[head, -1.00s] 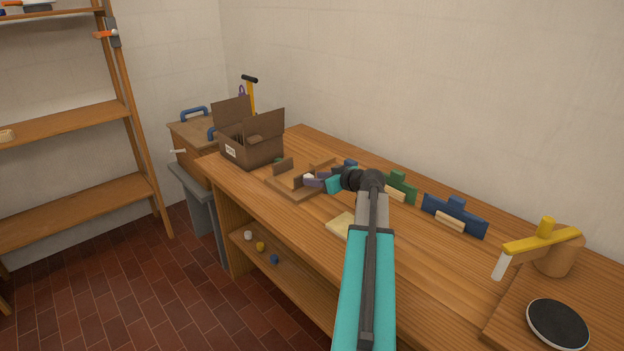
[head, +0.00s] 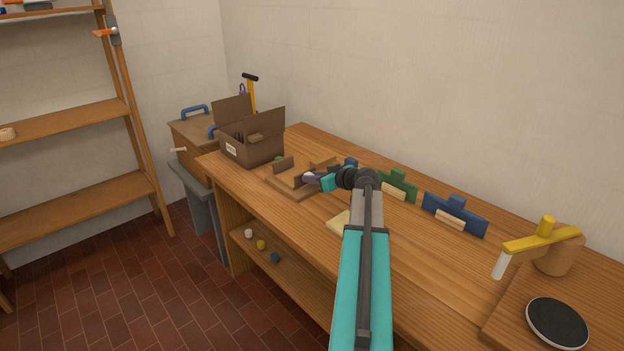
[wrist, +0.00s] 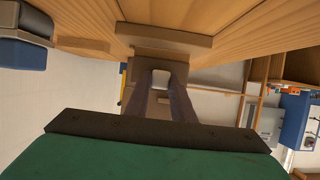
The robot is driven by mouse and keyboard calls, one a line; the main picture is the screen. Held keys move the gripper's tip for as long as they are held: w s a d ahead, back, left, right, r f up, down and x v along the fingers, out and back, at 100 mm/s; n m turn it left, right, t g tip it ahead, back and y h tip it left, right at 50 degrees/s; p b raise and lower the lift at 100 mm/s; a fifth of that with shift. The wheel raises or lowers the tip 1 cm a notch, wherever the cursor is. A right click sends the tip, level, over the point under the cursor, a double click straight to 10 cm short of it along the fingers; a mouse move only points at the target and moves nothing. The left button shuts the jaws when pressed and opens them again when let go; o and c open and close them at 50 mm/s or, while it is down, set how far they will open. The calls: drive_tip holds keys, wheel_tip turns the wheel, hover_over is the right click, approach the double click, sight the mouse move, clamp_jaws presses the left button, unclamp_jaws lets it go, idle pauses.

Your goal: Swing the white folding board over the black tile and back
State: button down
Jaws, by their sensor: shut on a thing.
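My gripper (head: 311,177) reaches over the brown wooden tray with upright dividers (head: 290,189) in the middle of the bench. In the wrist view its two dark fingers (wrist: 160,86) close around a small white piece (wrist: 160,78). This may be part of the white folding board; the whole board cannot be made out. A brown panel stands just beyond the fingertips. In the head view the fingers and arm hide part of the tray. I cannot make out the black tile.
A brown open box (head: 250,148) stands behind the tray to the left. Green (head: 400,183) and blue (head: 455,213) holders line the wall side. A yellow lever (head: 540,240) and a round black disc (head: 557,322) are at the right. A pale yellow pad (head: 339,222) lies near my arm.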

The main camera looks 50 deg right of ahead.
drive_tip(key=shift+s+f+b, duration=0.1)
drive_tip(key=shift+f+b, duration=0.15)
drive_tip(key=shift+b, duration=0.55)
drive_tip(key=t+b, duration=0.1)
drive_tip(key=b, duration=0.4)
drive_tip(key=shift+s+f, duration=0.15)
drive_tip(key=shift+s, duration=0.05)
drive_tip(key=c, duration=1.5)
unclamp_jaws()
drive_tip(key=b+v, duration=0.1)
drive_tip(key=v, duration=1.2)
drive_tip(key=shift+s+a, duration=0.1)
drive_tip(key=shift+s, duration=0.35)
